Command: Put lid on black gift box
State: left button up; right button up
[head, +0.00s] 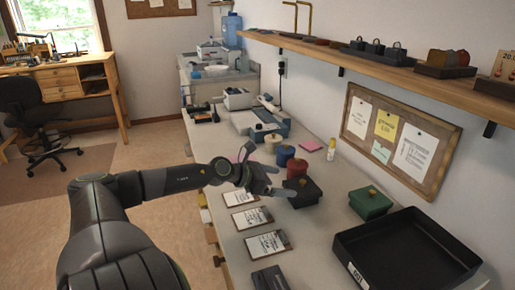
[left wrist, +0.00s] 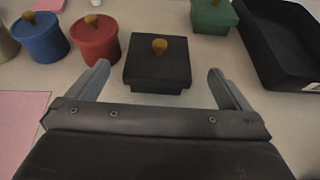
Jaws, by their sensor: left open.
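The black gift box (head: 305,193) stands on the bench, just beyond my left gripper (head: 276,173). In the left wrist view, its dark square lid (left wrist: 140,70) with a gold knob (left wrist: 160,46) sits on top of the box body (left wrist: 158,87). The lid looks level. My left gripper is open and empty, with one finger toward each side of the box in the left wrist view, short of it. Whether the fingers touch anything is not clear, but a gap shows. My right gripper is not in view.
Red (left wrist: 95,40) and blue (left wrist: 42,38) round lidded boxes stand left of the black box. A green lidded box (head: 371,203) and a large black tray (head: 345,242) are to the right. Cards (head: 252,217) lie along the front edge. A shelf (head: 390,70) overhangs the wall side.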

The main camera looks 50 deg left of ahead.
pick_arm(q)
jog(key=shift+s+a+r, duration=0.2)
jog(key=shift+s+r, duration=0.1)
jog(key=shift+s, duration=0.3)
jog(key=p+v, duration=0.5)
jog(key=p, duration=0.3)
jog(key=shift+s+a+r, duration=0.1)
jog(key=shift+s, duration=0.25)
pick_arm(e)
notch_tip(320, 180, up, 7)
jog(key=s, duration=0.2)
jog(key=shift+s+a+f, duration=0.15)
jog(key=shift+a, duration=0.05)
